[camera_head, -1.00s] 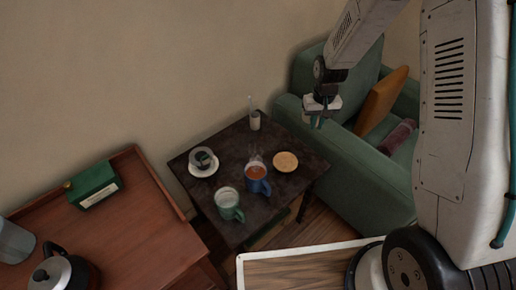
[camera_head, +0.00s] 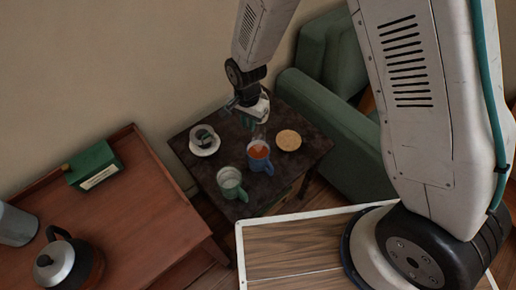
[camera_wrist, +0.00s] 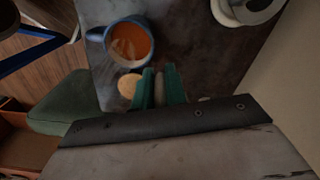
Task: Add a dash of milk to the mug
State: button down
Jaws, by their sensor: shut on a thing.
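A blue mug (camera_head: 258,157) of orange-brown drink stands on the dark side table (camera_head: 229,178), with faint steam. It also shows in the wrist view (camera_wrist: 129,42). A green mug (camera_head: 231,186), pale inside, stands to its left and front. No container marked as milk can be made out. My gripper (camera_head: 246,121) is over the back of the table, behind the blue mug. In the wrist view its teal fingers (camera_wrist: 159,78) are shut on a narrow pale thing (camera_wrist: 159,91), mostly hidden between them; I cannot tell what it is.
A brown cabinet (camera_head: 137,213) bears a green box (camera_head: 94,165) and kettle (camera_head: 64,263). A green armchair (camera_head: 329,116) stands right.

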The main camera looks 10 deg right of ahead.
jog(key=s+a+f+m, duration=0.1)
jog(key=s+a+m, duration=0.4)
jog(key=s+a, duration=0.7)
jog(key=shift+s+f, duration=0.25)
jog(key=shift+f, duration=0.15)
jog(key=shift+w, duration=0.1)
jog(key=w+d+r+g+y, duration=0.2)
jog(key=d+r+g+y, duration=0.1)
jog(key=y, duration=0.3)
jog(key=shift+w+d+r, duration=0.2)
jog(key=shift+d+r, duration=0.05)
jog(key=shift+d, duration=0.6)
jog(key=shift+w+d+r+y+p, duration=0.2)
jog(key=shift+d+r+y+p, duration=0.1)
jog(key=shift+d+r+p, duration=0.05)
jog(key=shift+w+d+g+y+p, duration=0.25)
jog(key=shift+d+g+y+p, duration=0.15)
jog(key=shift+g+y+p, duration=0.25)
jog(key=shift+w+d+g+y+p, duration=0.2)
jog(key=shift+d+g+y+p, duration=0.25)
jog(key=shift+y, duration=0.4)
dwell(3.0)
